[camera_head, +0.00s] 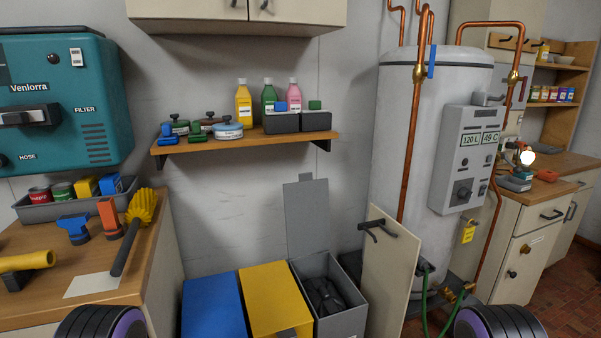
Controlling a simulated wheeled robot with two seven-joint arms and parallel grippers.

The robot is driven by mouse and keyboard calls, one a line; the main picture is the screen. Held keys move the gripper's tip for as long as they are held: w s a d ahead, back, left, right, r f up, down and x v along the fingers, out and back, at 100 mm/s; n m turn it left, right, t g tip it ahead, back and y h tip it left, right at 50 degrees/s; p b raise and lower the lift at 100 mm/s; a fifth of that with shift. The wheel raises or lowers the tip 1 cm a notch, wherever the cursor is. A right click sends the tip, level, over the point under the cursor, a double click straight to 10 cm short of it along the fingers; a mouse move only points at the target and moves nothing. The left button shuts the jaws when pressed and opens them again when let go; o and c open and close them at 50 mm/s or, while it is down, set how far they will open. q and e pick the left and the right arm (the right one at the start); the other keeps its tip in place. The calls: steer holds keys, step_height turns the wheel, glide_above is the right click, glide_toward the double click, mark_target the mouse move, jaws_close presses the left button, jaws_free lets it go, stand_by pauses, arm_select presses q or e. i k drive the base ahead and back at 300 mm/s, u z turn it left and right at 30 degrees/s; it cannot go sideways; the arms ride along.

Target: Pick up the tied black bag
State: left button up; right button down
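A black bag (323,295) lies inside the open grey bin (343,324) at the bottom centre. Only its upper part shows as a dark, folded shape; its lower part is hidden by the bin walls. I cannot clearly make out the tie. The bin's grey lid (306,213) stands upright at the back against the wall. Neither of my grippers is in view; only rounded dark parts of my arms show at the bottom left and bottom right.
A yellow-lidded bin (274,298) and a blue-lidded bin (212,306) stand shut to the left. An open cabinet door (388,285) stands close on the right, before the boiler (408,125). A wall shelf (245,141) with bottles hangs above. A worktop (60,265) is at left.

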mark_target(326, 299)
steer(key=u, duration=0.05)
steer(key=k, duration=1.05)
steer(key=z, duration=0.85)
steer(key=i, duration=0.9)
steer(key=u, duration=0.4)
steer(key=i, duration=0.65)
steer(key=z, duration=1.65)
steer(key=i, duration=0.95)
